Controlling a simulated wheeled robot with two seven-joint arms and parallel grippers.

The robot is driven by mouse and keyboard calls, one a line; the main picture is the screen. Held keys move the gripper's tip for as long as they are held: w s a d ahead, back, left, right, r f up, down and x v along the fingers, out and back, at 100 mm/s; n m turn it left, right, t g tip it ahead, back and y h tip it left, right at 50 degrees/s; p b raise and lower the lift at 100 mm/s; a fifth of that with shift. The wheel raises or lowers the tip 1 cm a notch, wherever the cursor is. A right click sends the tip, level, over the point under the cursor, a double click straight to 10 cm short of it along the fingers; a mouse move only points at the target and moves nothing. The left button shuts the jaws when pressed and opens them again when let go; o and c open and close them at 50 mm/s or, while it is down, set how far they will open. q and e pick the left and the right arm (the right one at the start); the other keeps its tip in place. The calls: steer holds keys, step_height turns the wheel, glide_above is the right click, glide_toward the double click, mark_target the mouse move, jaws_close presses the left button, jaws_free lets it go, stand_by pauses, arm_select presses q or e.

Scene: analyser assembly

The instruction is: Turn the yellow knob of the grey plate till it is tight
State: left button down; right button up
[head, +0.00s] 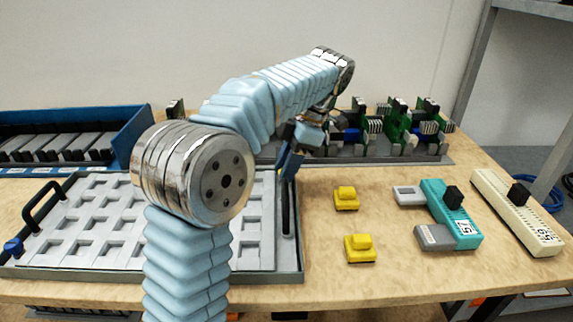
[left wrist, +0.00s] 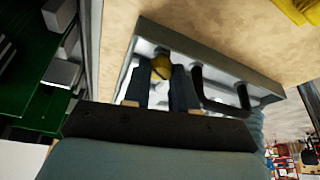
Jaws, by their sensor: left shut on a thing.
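The grey plate (head: 291,258) with many square pockets lies on the table at the left, partly hidden behind my left arm. It also shows in the left wrist view (left wrist: 206,60), with a black handle beside the knob. The yellow knob (left wrist: 162,67) sits at the plate's corner between the two fingers; in the head view it is almost wholly hidden. My left gripper (head: 285,174) reaches down to the plate's far right corner. In the left wrist view its dark fingers (left wrist: 160,88) are shut on the yellow knob. My right gripper is not in view.
Two yellow blocks (head: 346,199) (head: 360,248), a teal module (head: 452,215) and a cream module (head: 516,213) lie to the right. A rack with green boards (head: 398,125) stands behind the gripper. A blue bin (head: 130,135) stands at the back left.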

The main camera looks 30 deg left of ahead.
arm_select(q)
steer(key=shift+m, duration=0.3)
steer(key=m+t, duration=0.1)
steer(key=m, duration=0.1)
steer(key=m+y+b, duration=0.1)
steer(key=m, duration=0.1)
steer(key=shift+s+d+f+t, duration=0.1)
steer(key=shift+t, duration=0.3)
steer(key=shift+s+m+t+b, duration=0.1)
steer(key=shift+m+t+b, duration=0.65)
steer(key=shift+m, duration=1.65)
steer(key=c, duration=1.2)
jaws_free()
steer(key=shift+o, duration=0.2)
